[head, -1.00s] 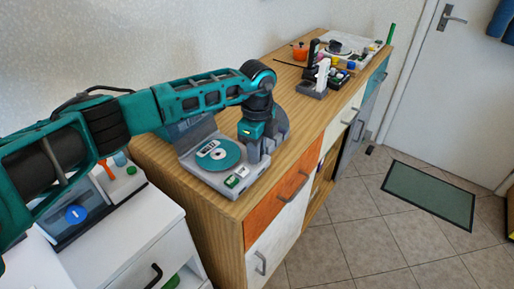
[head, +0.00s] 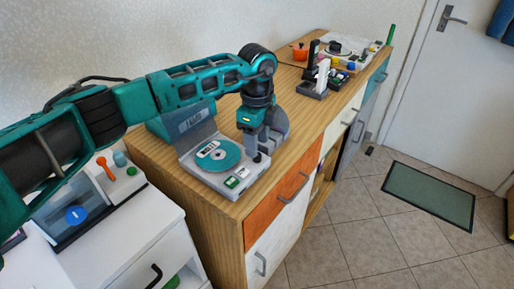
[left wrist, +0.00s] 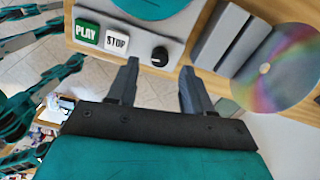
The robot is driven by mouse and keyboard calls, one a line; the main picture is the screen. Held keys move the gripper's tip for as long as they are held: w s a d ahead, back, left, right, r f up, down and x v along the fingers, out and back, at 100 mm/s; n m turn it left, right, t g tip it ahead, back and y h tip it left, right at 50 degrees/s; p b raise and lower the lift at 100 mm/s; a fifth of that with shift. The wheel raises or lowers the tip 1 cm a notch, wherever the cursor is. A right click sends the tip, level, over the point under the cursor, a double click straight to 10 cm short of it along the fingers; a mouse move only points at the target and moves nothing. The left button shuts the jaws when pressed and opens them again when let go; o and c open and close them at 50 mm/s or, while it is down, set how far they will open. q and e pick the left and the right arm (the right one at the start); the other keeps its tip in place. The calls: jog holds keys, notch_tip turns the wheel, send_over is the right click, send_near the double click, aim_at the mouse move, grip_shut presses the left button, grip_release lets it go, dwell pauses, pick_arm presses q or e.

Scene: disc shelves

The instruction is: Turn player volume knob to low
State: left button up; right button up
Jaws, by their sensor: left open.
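The disc player (head: 205,181) is a grey box with an open lid and a teal disc (head: 218,156) on it, on the wooden cabinet. In the left wrist view its front strip carries a green PLAY button (left wrist: 87,31), a white STOP button (left wrist: 117,41) and a black round volume knob (left wrist: 160,56) with a light mark. My left gripper (head: 258,157) points down at the player's right front corner, where it hides the knob in the head view. In the left wrist view the left gripper (left wrist: 158,78) is open and empty, its fingers apart just short of the knob. My right gripper is not in view.
A rainbow disc (left wrist: 277,68) leans by a grey rack (left wrist: 232,38) right of the player. A white cabinet (head: 130,235) with small items stands at the left. More devices (head: 325,75) stand farther along the wooden top (head: 300,110).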

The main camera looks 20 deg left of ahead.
pick_arm(q)
notch_tip(320, 180, up, 10)
jog(key=shift+f, duration=0.2)
jog(key=shift+d+f, duration=0.1)
